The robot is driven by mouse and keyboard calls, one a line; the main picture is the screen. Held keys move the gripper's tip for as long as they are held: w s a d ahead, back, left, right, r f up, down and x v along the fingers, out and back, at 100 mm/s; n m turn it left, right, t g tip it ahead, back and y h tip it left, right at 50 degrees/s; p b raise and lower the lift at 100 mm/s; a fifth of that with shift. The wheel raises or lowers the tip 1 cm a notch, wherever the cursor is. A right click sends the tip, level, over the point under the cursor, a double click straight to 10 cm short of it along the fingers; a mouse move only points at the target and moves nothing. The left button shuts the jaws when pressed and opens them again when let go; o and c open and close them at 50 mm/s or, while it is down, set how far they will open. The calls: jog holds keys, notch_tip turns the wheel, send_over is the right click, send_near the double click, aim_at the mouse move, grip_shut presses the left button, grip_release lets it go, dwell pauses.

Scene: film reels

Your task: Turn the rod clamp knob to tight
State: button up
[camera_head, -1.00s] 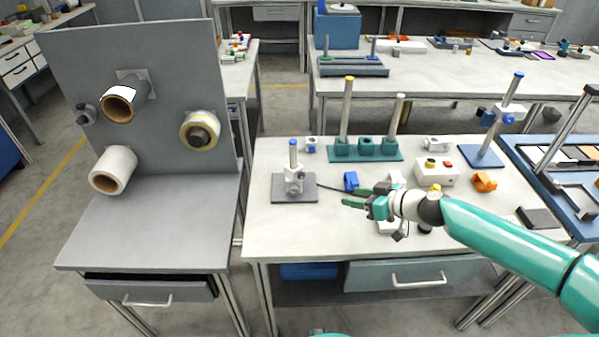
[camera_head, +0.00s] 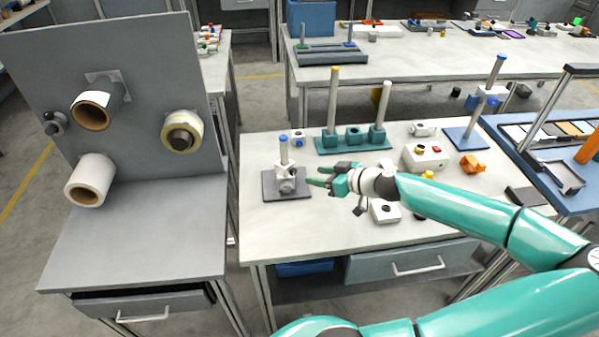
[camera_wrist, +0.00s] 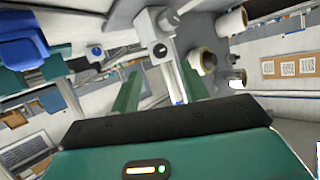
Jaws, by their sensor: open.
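A short metal rod with a blue cap (camera_head: 283,138) stands upright on a dark square plate (camera_head: 270,190) at the left of the white table. A pale clamp block (camera_head: 284,168) sits on the rod, with a grey round knob (camera_head: 288,186) on its near side. In the wrist view the clamp block (camera_wrist: 148,27) and its knob (camera_wrist: 160,51) appear just beyond the fingertips, roughly between them. My gripper (camera_head: 320,177) is open and empty, just right of the clamp, its green fingers pointing toward it. In the wrist view my gripper (camera_wrist: 162,72) shows both fingers apart. I see no contact with the knob.
A teal rack (camera_head: 328,143) with two tall rods stands behind. A white box with buttons (camera_head: 425,158), an orange part (camera_head: 472,166) and another rod stand on a blue plate (camera_head: 467,141) are to the right. The table's front left is clear.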

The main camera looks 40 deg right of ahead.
aim_at(295, 172)
jog(key=x, duration=0.7)
jog(key=shift+w, duration=0.15)
jog(key=shift+a, duration=0.1)
grip_shut()
